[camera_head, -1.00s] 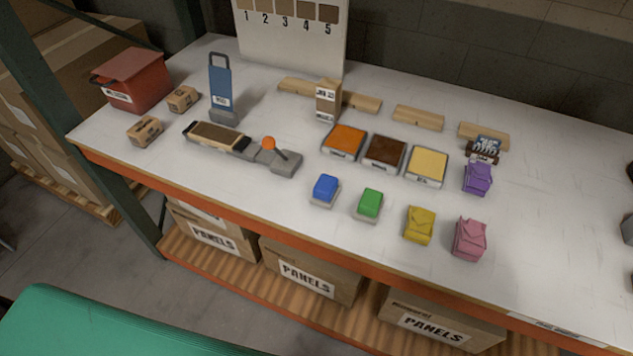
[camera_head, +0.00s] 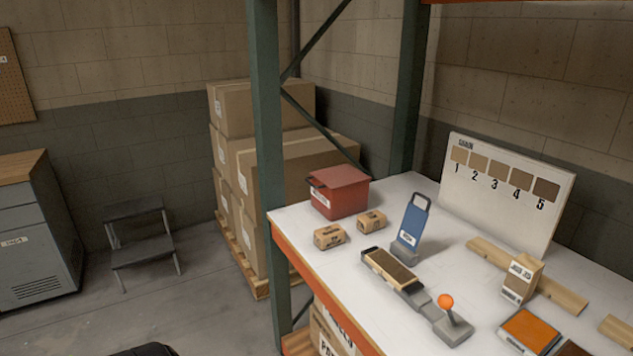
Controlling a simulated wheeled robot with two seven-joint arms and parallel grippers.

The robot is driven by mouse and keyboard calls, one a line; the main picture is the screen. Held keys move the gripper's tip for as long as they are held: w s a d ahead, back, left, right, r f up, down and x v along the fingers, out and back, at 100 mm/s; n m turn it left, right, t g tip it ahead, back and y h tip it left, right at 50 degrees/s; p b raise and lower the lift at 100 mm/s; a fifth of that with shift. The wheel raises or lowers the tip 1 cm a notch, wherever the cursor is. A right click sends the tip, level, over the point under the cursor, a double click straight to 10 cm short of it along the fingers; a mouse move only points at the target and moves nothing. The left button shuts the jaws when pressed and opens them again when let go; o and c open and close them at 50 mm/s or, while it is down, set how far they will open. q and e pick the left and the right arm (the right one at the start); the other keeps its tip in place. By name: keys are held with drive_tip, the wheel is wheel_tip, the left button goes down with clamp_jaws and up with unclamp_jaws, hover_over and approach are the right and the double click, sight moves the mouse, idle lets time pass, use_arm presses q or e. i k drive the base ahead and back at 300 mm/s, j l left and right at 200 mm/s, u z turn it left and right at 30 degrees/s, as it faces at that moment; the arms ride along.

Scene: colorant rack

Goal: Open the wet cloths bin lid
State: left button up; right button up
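A red bin (camera_head: 339,191) with a red lid and a white label stands on the far left corner of the white bench top (camera_head: 470,240). Its lid (camera_head: 342,176) appears to rest on it, and a dark handle shows at its left front edge. The label text is too small to read.
A green rack post (camera_head: 267,150) rises at the bench's left end. Stacked cartons (camera_head: 245,160) fill the space behind.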

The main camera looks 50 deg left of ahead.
sight(334, 177)
drive_tip(key=u, duration=1.4)
